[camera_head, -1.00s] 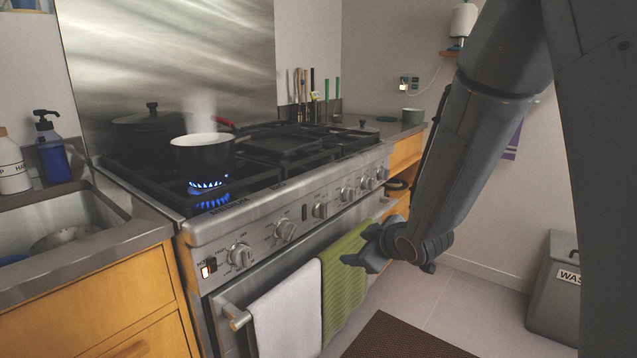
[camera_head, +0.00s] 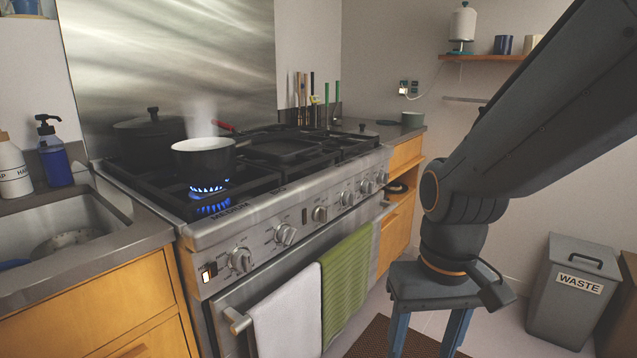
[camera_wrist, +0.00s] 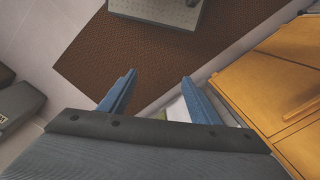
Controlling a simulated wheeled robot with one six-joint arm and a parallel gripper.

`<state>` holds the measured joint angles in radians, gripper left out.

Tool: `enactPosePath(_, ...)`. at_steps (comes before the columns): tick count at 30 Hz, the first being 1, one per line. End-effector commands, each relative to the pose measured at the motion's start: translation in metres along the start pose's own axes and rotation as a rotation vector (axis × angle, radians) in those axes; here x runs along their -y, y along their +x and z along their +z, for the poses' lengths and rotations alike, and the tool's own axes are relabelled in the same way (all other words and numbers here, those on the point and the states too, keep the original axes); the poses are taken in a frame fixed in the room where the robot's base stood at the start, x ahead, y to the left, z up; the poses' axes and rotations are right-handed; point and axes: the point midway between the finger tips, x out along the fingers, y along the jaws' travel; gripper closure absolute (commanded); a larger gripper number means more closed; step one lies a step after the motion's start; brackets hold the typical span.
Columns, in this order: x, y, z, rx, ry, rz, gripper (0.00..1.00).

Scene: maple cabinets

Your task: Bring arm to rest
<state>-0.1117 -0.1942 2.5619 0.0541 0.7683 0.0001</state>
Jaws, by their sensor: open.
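My gripper (camera_head: 428,345) hangs in front of the stove, pointing down over the brown floor mat. Its two blue fingers are apart with nothing held between them. It is to the right of the green towel and clear of the oven front. The wrist view shows both fingers (camera_wrist: 158,79) spread above the floor mat (camera_wrist: 140,55), with part of a towel visible beyond the right finger's base. The upper arm reaches in from the right edge of the head view. The fingertips are cut off at the bottom of the head view.
The stove (camera_head: 290,215) has a lit blue burner under a steaming pot (camera_head: 203,160). White (camera_head: 287,312) and green (camera_head: 346,285) towels hang on its oven handle. A grey waste bin (camera_head: 570,300) stands at right. A wall shelf (camera_head: 485,58) is behind the arm.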

Motion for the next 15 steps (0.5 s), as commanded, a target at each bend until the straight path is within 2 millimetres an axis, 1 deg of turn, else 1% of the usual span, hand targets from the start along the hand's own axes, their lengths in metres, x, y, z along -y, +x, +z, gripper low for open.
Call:
enactPosePath(1,-0.002,-0.007,0.001,0.003,0.004,0.002,0.43)
enactPosePath(8,-0.01,-0.023,0.002,0.001,0.024,0.011,0.43)
enactPosePath(15,-0.023,-0.047,0.007,0.004,0.054,0.023,0.43)
